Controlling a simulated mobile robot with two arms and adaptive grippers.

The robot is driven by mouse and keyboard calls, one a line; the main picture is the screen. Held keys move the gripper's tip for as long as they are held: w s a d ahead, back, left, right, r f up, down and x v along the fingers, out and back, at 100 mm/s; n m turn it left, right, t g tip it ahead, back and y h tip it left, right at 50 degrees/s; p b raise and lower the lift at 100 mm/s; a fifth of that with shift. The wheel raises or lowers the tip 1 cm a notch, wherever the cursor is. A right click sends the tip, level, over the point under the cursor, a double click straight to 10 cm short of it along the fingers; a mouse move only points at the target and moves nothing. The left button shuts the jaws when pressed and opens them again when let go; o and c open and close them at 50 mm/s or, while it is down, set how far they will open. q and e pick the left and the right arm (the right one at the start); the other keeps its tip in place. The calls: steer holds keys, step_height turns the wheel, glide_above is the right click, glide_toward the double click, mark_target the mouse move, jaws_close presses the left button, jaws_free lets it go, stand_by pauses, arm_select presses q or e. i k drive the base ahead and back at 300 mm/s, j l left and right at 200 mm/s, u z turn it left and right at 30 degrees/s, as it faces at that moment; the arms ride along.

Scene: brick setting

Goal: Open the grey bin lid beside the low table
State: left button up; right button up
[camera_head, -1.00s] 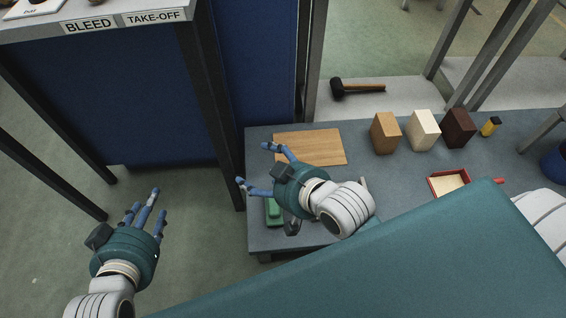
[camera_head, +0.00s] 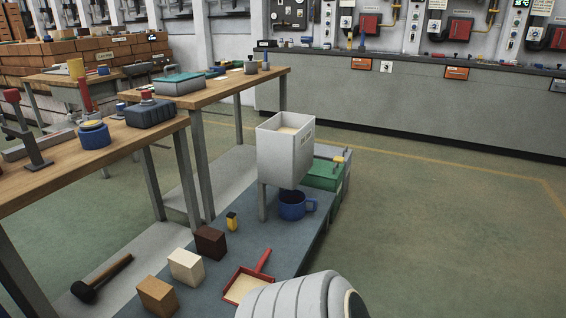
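The low table (camera_head: 232,255) has a blue-grey top and runs away from me through the lower middle. Beyond its far end, a green box (camera_head: 322,178) stands beside a grey box-like thing (camera_head: 331,152), partly hidden behind the green box and the pale hopper. I cannot tell whether this grey thing is the bin or whether its lid is shut. Neither of my grippers is in view; only a white link of my arm shows at the bottom centre.
The pale hopper (camera_head: 284,154) stands on the low table, with a blue mug (camera_head: 292,205) by it. Three blocks, including a dark brown one (camera_head: 210,242), and a red dustpan (camera_head: 247,282) are nearer. The floor (camera_head: 430,240) to the right is clear.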

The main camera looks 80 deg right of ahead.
mark_target(320, 150)
steer(key=z, duration=2.95)
steer(key=i+l+z, duration=0.1)
steer(key=i+l, duration=0.2)
steer(key=i, duration=0.45)
steer(key=i+l, duration=0.25)
steer(key=i, duration=0.55)
steer(key=i+l+z, duration=0.15)
steer(key=i, duration=0.6)
steer(key=i+l, duration=0.25)
steer(key=i, duration=0.55)
steer(key=i+l+z, duration=0.15)
steer(key=i, duration=0.65)
